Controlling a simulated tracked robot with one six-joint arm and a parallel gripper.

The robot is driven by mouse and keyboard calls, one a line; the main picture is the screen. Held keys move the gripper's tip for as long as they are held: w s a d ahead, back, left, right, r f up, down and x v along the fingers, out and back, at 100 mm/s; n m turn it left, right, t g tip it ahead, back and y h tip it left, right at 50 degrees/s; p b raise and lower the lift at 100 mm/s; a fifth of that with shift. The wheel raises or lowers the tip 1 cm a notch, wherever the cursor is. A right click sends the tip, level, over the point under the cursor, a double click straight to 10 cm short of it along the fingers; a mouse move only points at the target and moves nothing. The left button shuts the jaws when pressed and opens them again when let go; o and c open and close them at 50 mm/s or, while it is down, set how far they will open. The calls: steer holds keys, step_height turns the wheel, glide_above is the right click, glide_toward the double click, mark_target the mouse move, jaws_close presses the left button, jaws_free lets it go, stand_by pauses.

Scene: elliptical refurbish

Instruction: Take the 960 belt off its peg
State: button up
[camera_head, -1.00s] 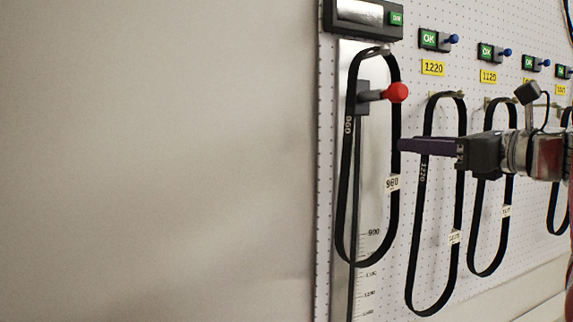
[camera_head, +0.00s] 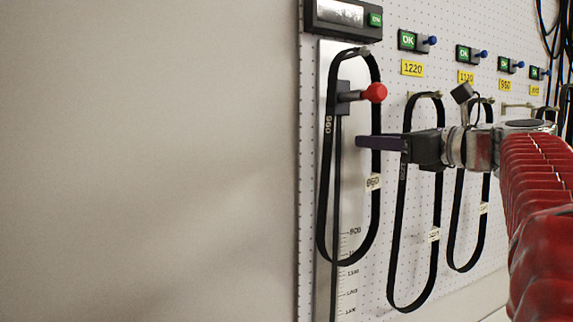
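The black 960 belt (camera_head: 322,185) hangs as a long loop from a metal peg (camera_head: 364,51) on the measuring gauge at the left end of the pegboard. It bears a white printed 960 and a small pale tag (camera_head: 373,182). My gripper (camera_head: 362,142) reaches in from the right, with its dark purple fingers level across the belt's right strand. The fingertips end inside the loop's outline. The fingers show edge-on as one bar, so I cannot tell their opening or whether they touch the strand.
A red knob (camera_head: 374,93) on a grey slider sits inside the belt loop, above my fingers. A 1220 belt (camera_head: 396,240) hangs just right, behind my gripper, and another belt (camera_head: 453,235) beyond it. The yellow 960 label (camera_head: 505,85) is farther right. The wall at left is bare.

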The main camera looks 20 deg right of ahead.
steer(key=shift+c, duration=0.2)
jaws_close()
stand_by(0.4)
